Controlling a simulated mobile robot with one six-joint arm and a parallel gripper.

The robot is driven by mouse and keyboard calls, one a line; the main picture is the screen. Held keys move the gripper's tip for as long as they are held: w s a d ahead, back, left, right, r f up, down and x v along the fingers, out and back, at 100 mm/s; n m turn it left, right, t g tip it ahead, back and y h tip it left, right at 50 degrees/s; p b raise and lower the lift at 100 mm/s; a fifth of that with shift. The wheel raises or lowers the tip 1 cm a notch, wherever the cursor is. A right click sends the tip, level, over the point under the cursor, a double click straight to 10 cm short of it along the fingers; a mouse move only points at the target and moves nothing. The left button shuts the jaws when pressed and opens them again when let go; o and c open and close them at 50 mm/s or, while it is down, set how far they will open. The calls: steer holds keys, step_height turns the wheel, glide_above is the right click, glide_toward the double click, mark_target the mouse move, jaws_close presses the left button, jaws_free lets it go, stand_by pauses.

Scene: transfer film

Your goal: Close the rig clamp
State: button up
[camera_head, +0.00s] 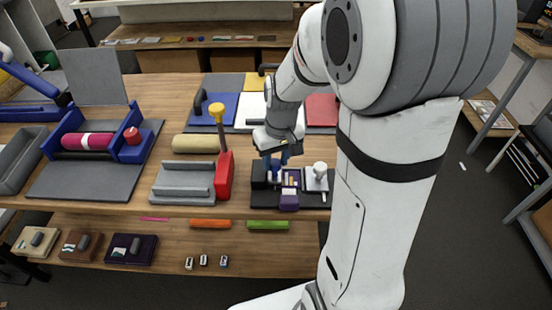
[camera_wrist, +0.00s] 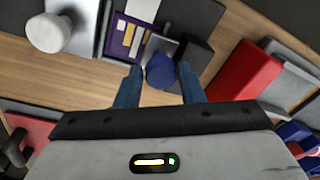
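The dark rig (camera_head: 262,197) stands at the front edge of the table in the head view, under my gripper. In the wrist view it carries a purple block (camera_wrist: 110,48) with white and yellow strips, and a silver plate. A blue knob (camera_wrist: 160,72) stands by the silver plate; it looks like the clamp's handle, but I cannot be sure. My gripper (camera_wrist: 159,75) has its two blue fingers apart, one on each side of the knob, with narrow gaps showing. The knob's height relative to the fingertips is unclear. In the head view my gripper (camera_head: 274,164) partly hides the rig.
A white knob (camera_head: 320,169) on a pale plate stands right of the rig. A red block (camera_head: 224,176) and grey tray (camera_head: 182,183) are on the left. Coloured pads (camera_head: 254,82) lie behind. A blue-framed roller stand (camera_head: 130,150) is farther left.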

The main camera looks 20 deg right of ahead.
mark_target(279, 164)
steer(key=o, duration=0.3)
steer(key=r, duration=0.7)
steer(key=shift+s+d+r, duration=0.25)
steer(key=shift+d+r, duration=0.05)
steer(key=shift+r, duration=0.1)
